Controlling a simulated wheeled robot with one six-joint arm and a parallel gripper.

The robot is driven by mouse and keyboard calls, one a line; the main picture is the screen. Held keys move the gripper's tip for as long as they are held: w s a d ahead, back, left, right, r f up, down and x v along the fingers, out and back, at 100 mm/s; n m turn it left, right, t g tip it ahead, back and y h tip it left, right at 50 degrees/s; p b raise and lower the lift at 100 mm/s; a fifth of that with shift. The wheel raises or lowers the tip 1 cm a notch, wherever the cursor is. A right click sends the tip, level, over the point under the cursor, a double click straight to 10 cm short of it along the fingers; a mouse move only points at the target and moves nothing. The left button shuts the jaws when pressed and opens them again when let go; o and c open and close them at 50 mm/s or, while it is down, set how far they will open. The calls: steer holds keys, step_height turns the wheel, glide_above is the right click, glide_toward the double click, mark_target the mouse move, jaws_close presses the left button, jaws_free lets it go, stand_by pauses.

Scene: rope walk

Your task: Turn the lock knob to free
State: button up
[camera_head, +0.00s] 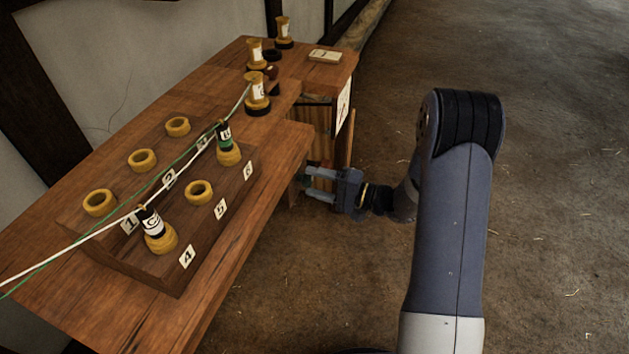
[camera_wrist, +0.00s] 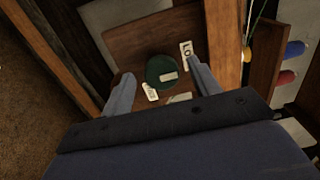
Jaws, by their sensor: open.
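The lock knob (camera_wrist: 158,69) is a round dark green disc with a pale bar on its face, on a brown wooden panel (camera_wrist: 130,42) in the wrist view. A white label (camera_wrist: 187,53) starting "LO" is at its upper right. A smaller white label (camera_wrist: 150,92), too small to read, is at its lower left. My gripper (camera_wrist: 161,76) is open, with one finger on each side of the knob and a visible gap to both. In the head view my gripper (camera_head: 311,183) reaches left toward the bench's side, where the knob is mostly hidden.
The wooden bench (camera_head: 120,315) carries a numbered block (camera_head: 150,270) with yellow rings and two labelled bobbins. A green and a white line run across it. More bobbins (camera_head: 257,92) stand at the back. Red (camera_wrist: 295,48) and blue (camera_wrist: 286,78) items show at right. The floor is open.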

steer(key=shift+w+a, duration=0.3)
steer(key=shift+w, duration=0.05)
steer(key=c, duration=1)
